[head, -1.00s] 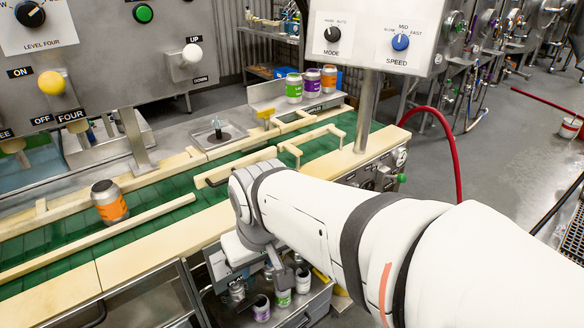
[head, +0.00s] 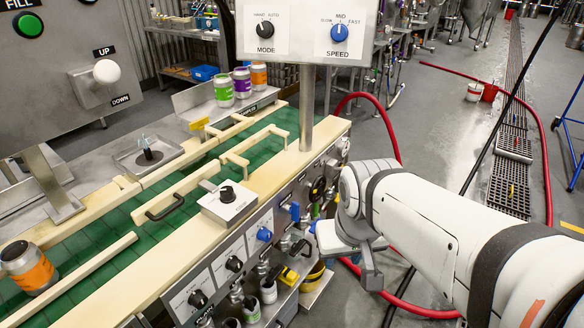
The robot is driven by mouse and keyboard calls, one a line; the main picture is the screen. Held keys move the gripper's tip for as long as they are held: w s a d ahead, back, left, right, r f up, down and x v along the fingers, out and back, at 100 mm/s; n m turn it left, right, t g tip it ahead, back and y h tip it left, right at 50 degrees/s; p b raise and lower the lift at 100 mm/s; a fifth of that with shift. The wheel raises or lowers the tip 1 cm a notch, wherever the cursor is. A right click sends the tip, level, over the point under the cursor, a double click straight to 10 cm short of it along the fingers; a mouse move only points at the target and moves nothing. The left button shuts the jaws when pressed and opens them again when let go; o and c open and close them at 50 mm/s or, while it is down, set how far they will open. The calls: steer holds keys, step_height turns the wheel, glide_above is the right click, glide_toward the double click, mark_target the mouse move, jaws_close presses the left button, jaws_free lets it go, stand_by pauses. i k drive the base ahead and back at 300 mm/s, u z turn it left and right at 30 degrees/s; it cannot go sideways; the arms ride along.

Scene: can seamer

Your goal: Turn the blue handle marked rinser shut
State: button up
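Small blue parts sit on the front panel below the conveyor in the head view. One is a round blue knob (head: 264,234) on a labelled plate. To its right are a blue handle (head: 294,211) and another small blue piece (head: 313,227) close to my gripper. I cannot read the word rinser on any of them, nor tell whether the valve is open. My gripper (head: 371,272) is right of these parts, pointing down in front of the machine. Its fingers are seen edge-on, so their opening is unclear. I see nothing held in it.
The green conveyor (head: 70,270) has cream rails and an orange-labelled can (head: 28,267). A small control box (head: 228,204) stands on the near rail. A red hose (head: 395,303) lies on the floor behind my arm.

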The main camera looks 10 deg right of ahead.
mark_target(294, 210)
steer(key=k, duration=1.05)
steer(key=z, duration=0.6)
steer(key=i, duration=0.9)
steer(key=z, duration=0.1)
